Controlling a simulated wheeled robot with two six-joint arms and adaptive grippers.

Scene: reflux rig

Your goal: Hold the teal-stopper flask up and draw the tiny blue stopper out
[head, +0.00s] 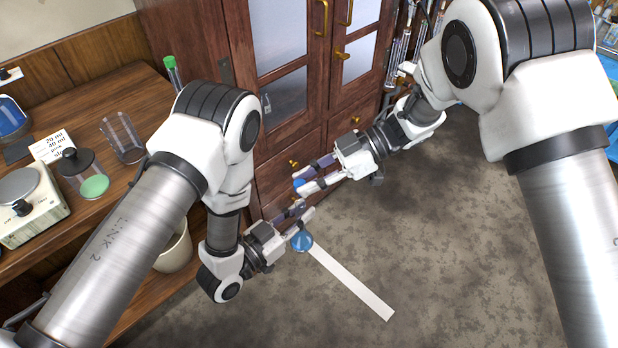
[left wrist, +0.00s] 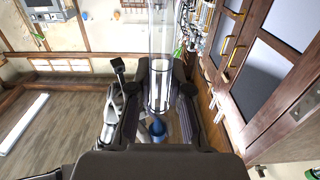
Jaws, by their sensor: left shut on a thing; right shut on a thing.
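My left gripper (head: 306,208) is shut on the flask (head: 302,241), whose rounded blue part shows just below the fingers, held up in the air. In the left wrist view, clear glass and a blue rounded part (left wrist: 158,127) show between the dark fingers. My right gripper (head: 299,187) is above it in the head view and shut on the tiny blue stopper (head: 299,183), seen at its fingertips. The fingers hide much of the flask's neck. I cannot tell whether the stopper is clear of the flask's mouth.
A wooden bench (head: 115,105) at left holds a balance (head: 28,205), a jar with a green disc (head: 92,184) and a clear beaker (head: 122,137). A wooden cabinet (head: 290,135) stands behind the grippers. A white strip (head: 352,284) lies on the otherwise open floor.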

